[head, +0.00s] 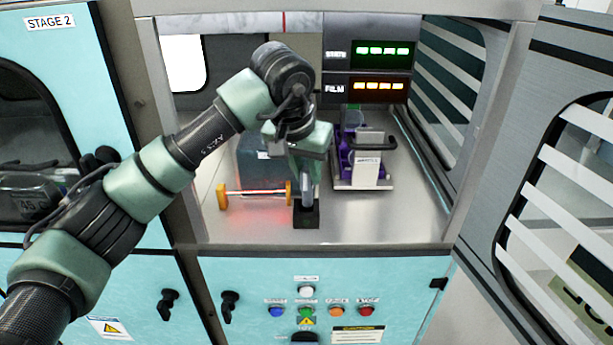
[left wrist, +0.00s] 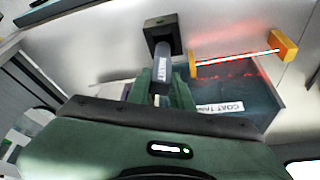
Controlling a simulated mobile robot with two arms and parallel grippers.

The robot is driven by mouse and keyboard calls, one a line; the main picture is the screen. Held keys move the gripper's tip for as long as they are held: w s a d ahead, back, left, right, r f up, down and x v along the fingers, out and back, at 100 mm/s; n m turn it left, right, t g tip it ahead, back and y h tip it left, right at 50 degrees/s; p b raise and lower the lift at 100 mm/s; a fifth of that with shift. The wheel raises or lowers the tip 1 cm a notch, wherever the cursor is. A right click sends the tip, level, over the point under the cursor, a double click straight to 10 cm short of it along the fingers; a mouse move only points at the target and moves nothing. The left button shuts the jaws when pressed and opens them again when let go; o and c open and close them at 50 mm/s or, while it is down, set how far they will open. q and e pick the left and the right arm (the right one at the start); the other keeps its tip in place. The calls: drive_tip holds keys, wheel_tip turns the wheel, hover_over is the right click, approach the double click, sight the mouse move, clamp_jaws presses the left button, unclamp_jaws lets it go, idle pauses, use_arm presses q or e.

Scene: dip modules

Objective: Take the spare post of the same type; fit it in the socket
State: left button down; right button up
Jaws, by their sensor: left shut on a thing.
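My left gripper (head: 306,178) is shut on a grey cylindrical post (head: 307,198), which points down at a black square socket (head: 306,218) on the steel bench. In the left wrist view the post (left wrist: 163,68) carries a partly readable label and sits between the green fingers. Its far end overlaps the black socket block (left wrist: 160,25). I cannot tell whether the end is inside the hole or just above it. My right gripper is in neither view.
An orange-ended bar (head: 255,192) with a red glow stands left of the socket, before a dark tank (head: 258,160) labelled COAT in the left wrist view. A purple rack (head: 347,165) stands right on a tray. Cabinet walls flank the bench; its front right is clear.

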sight(305, 186)
use_arm(q)
drive_tip(key=shift+s+a+f+p, duration=0.1)
drive_tip(key=shift+s+f+p, duration=0.15)
drive_tip(key=shift+f, duration=0.3)
drive_tip(key=shift+s+f+p, duration=0.1)
drive_tip(key=shift+f+p, duration=0.2)
drive_tip(key=shift+f, duration=0.25)
drive_tip(key=shift+s+f, duration=0.15)
drive_tip(key=shift+f, duration=0.35)
drive_tip(key=c, duration=1.4)
unclamp_jaws()
drive_tip(key=shift+c, duration=0.2)
drive_tip(key=shift+o, duration=0.9)
drive_tip(key=shift+w+f, duration=0.1)
drive_tip(key=shift+w, duration=0.45)
drive_tip(key=shift+s+r, duration=0.2)
drive_tip(key=shift+r, duration=0.15)
use_arm(e)
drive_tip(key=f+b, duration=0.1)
drive_tip(key=b, duration=0.2)
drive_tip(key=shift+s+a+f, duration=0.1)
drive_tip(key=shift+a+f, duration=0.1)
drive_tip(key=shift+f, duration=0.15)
use_arm(q)
drive_tip(key=v, duration=1.1)
drive_tip(key=shift+r, duration=0.4)
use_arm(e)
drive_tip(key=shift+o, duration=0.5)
